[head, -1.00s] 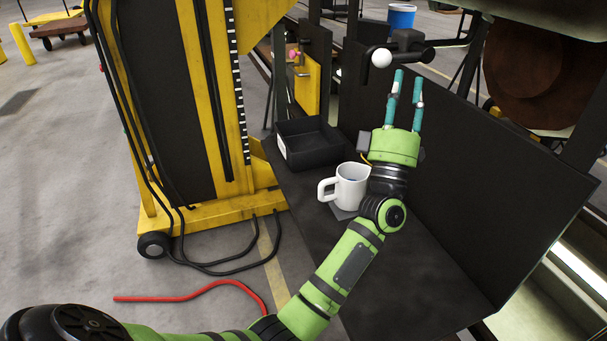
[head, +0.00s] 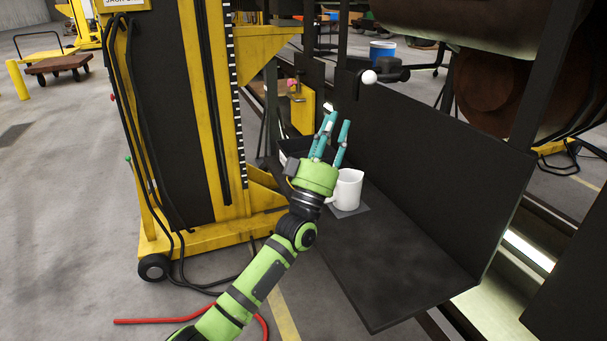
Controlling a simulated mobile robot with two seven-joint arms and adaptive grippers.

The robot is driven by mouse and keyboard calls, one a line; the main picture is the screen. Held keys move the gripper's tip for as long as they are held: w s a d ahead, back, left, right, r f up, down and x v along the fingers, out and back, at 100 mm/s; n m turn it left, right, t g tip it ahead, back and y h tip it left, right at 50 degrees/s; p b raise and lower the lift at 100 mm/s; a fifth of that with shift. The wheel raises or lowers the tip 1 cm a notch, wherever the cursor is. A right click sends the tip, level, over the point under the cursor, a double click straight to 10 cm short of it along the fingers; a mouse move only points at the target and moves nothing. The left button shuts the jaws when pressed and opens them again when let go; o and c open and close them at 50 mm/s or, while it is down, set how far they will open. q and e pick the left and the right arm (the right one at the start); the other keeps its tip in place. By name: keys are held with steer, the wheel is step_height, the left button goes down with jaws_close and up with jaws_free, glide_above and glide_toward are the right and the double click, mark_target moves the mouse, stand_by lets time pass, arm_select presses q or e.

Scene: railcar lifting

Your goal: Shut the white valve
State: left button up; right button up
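The white valve's round white knob (head: 369,77) shows at upper centre, at the end of a black lever or pipe above a dark upright panel. My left gripper (head: 338,122) has green housing and teal fingers pointing up. The fingers stand apart with nothing between them. It is below and left of the knob, apart from it in the picture. A small whitish patch shows at the left fingertip; I cannot tell whether it is part of the finger. My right gripper is not in view.
A white mug (head: 348,190) stands on the dark shelf (head: 395,265) beside my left gripper. A black tray (head: 287,150) is mostly hidden behind the gripper. The dark panel (head: 440,165) bounds the shelf on the right. A yellow jack (head: 213,120) with hoses stands left.

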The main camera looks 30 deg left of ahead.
arm_select(q)
steer(key=w+a+f+m+g, duration=0.1)
steer(key=a+f+m+g, duration=0.1)
steer(key=f, duration=0.4)
steer(key=w+a+f+m+g+h, duration=0.1)
steer(key=a+f+m+g, duration=0.1)
steer(key=a+f, duration=0.3)
steer(key=shift+w+a+f+m, duration=0.2)
steer(key=shift+w+f+m, duration=0.2)
steer(key=shift+f, duration=0.45)
